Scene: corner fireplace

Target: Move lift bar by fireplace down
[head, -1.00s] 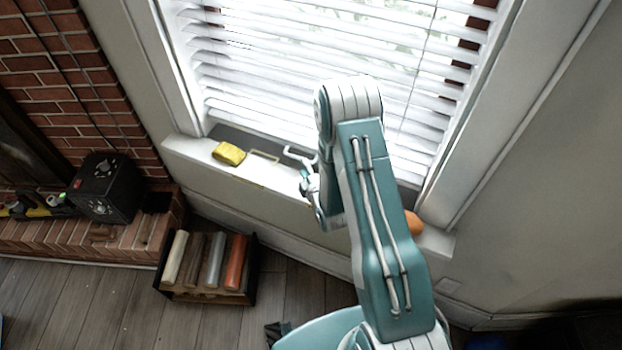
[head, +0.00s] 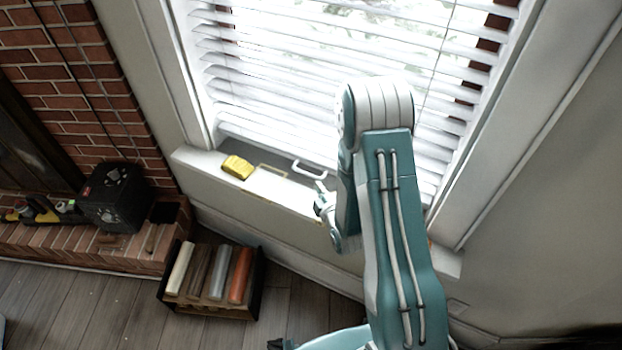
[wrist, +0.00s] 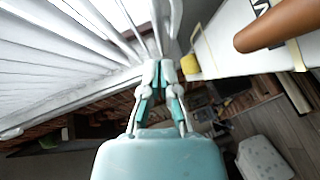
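A white bar handle (head: 308,170), which looks like the lift bar, stands at the foot of the window blind, above the sill. My gripper (head: 319,198) is just below and right of its right end in the head view, with the handle clear of the fingers. In the wrist view my gripper (wrist: 159,66) has its fingertips drawn together, with nothing visible between them. A white curved bar (wrist: 174,18), probably the same handle, shows just beyond the tips. The exact gap in depth is unclear.
A yellow sponge-like block (head: 237,167) lies on the white sill (head: 196,160), left of the handle. An orange-brown rounded object (wrist: 278,24) is close at the wrist view's upper right. A black box (head: 113,197) stands on the brick hearth; a crate of rolls (head: 210,306) is on the floor.

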